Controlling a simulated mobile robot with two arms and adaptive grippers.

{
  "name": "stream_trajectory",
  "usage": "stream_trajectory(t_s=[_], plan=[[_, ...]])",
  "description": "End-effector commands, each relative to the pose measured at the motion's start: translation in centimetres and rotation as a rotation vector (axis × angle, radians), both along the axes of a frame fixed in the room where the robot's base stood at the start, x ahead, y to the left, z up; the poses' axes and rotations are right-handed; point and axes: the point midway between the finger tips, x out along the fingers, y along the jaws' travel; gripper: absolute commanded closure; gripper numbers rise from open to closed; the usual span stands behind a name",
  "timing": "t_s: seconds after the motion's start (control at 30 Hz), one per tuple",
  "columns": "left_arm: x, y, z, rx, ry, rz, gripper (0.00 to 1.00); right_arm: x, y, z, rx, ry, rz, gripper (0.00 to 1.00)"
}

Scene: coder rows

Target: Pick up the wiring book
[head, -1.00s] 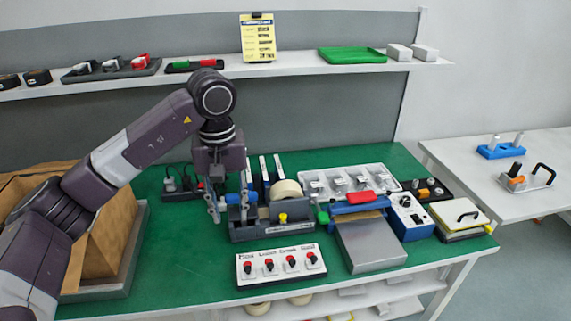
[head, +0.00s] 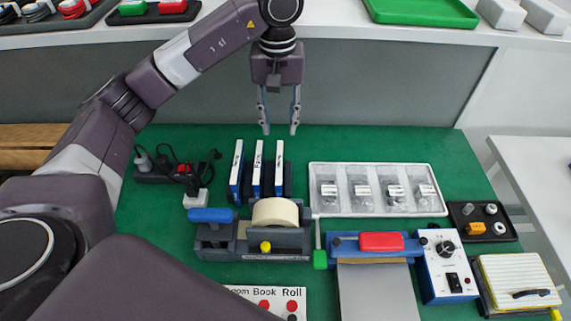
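Three thin books with white spines and dark blue covers stand upright side by side in a dark rack (head: 286,180): a left book (head: 237,172), a middle book (head: 257,170) and a right book (head: 279,170). Their spine lettering is too small to read, so I cannot tell which is the wiring book. My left gripper (head: 279,130) points down with its two fingers apart and nothing between them. It appears beyond the rack, above the back of the green table, apart from the books. My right gripper is out of view.
A tape dispenser (head: 220,242) stands just in front of the rack. A power strip (head: 155,175) with plugs and cables lies to the left. A white compartment tray (head: 376,211) lies to the right. A shelf (head: 345,25) runs along the back.

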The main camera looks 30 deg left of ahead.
Motion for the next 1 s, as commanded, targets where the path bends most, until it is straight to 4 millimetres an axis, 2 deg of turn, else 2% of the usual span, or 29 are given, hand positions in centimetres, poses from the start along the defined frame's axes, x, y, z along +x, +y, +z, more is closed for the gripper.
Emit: stream_trajectory(t_s=[0.17,0.4,0.67,0.9,1.0], plan=[[-0.2,-0.1,-3.4,0.0,0.008,-0.002,0.68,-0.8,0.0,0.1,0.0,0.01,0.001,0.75],[-0.2,-0.1,-7.8,-0.001,0.005,0.0,0.68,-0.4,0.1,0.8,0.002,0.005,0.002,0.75],[-0.1,0.0,-9.8,0.001,0.003,0.0,0.68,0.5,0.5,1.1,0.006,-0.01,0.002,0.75],[-0.2,0.0,-13.2,0.0,0.005,-0.001,0.68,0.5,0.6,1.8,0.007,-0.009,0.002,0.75],[-0.1,0.0,-14.1,-0.001,0.002,-0.001,0.68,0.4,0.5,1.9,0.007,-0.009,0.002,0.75]])
